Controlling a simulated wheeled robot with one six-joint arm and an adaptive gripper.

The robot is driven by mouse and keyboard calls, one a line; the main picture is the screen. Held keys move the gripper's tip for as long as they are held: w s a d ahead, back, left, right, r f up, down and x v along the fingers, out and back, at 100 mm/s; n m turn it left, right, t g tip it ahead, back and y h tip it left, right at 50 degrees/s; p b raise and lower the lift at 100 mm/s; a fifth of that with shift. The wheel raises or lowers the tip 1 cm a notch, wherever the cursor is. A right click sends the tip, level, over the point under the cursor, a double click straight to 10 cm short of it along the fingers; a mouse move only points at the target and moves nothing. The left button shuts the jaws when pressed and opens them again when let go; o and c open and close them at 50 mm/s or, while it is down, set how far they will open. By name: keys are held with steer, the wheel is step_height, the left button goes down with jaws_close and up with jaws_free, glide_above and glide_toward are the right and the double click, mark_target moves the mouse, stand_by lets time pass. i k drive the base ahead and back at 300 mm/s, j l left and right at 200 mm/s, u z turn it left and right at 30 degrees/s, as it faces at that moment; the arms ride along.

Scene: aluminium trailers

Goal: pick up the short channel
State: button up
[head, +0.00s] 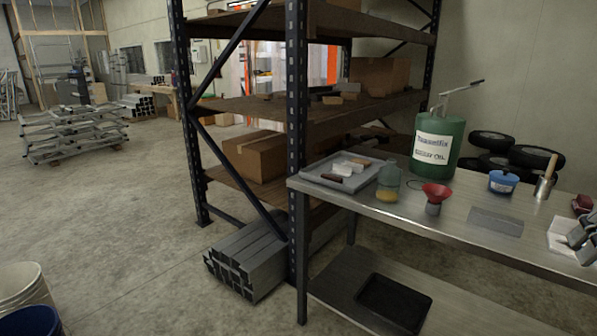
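A short flat grey metal piece (496,221) lies on the steel workbench (440,212), right of the red funnel and in front of the blue tub. It looks most like the short channel, but its profile is too small to tell. A bundle of long grey channels or tubes (245,265) lies on the floor under the rack, open ends toward me. My gripper is not in view.
Around the grey piece stand a red funnel (436,194), a blue tub (503,182), a green oil drum (440,150) and a grey tray (340,172). Metal parts (582,236) crowd the right edge.

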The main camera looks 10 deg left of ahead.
mark_target(357, 168)
steer(key=u, duration=0.3)
steer(key=z, duration=0.4)
steer(key=i+j+z, duration=0.45)
steer(key=j, duration=0.25)
steer(key=i+j+z, duration=0.2)
steer(key=j, duration=0.2)
steer(key=i+j, duration=0.15)
steer(key=j, duration=0.25)
steer(key=i+j, duration=0.15)
steer(key=j, duration=0.25)
steer(key=i+j+z, duration=0.1)
steer(key=j, duration=0.3)
steer(key=i+j, duration=0.15)
steer(key=j, duration=0.25)
steer(key=i+j, duration=0.15)
steer(key=j, duration=0.3)
steer(key=i+j+z, duration=0.1)
steer(key=j, duration=0.3)
